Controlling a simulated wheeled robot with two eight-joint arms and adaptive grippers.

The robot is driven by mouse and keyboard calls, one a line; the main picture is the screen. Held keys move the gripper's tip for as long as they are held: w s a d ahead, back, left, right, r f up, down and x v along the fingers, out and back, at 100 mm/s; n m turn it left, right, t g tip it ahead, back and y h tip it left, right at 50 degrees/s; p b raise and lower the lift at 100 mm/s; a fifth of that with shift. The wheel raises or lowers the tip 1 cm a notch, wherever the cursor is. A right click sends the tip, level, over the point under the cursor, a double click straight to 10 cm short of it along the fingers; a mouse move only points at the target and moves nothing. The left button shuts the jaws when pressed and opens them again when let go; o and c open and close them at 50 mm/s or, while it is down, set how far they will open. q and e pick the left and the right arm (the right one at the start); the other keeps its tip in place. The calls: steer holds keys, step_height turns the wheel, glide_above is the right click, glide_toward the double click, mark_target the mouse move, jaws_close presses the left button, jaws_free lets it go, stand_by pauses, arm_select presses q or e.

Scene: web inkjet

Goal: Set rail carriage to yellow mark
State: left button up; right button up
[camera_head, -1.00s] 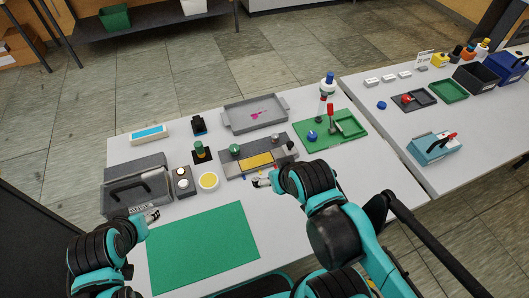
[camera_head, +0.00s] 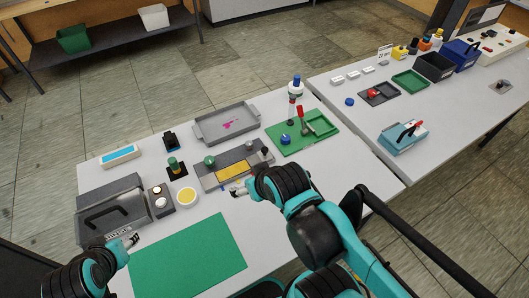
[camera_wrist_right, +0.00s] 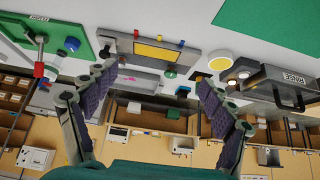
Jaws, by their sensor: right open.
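A grey rail unit (camera_head: 205,183) with a yellow plate (camera_head: 231,172) stands mid-table. A green knob (camera_head: 209,161) sits at its left end and a dark knob (camera_head: 265,151) at its right. I cannot tell which part is the carriage.
A green board (camera_head: 318,125) with a red lever is to the right, a grey tray (camera_head: 210,133) behind. The green mat (camera_head: 185,258) is clear.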

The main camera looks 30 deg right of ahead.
steer(key=c, duration=0.5)
steer(key=shift+w+d+r, duration=0.15)
steer(key=shift+w+r, duration=0.15)
steer(key=c, duration=0.4)
steer(key=m+g+p, duration=0.3)
steer(key=g+p, duration=0.1)
steer(key=g, duration=0.3)
glide_above(265, 148)
step_height(265, 148, down, 4)
steer(key=shift+s+r, duration=0.1)
steer(key=shift+r, duration=0.1)
steer(key=shift+f, duration=0.25)
step_height(265, 148, down, 8)
steer(key=b, duration=0.2)
steer(key=shift+r+b, duration=0.25)
steer(key=shift+b, duration=0.15)
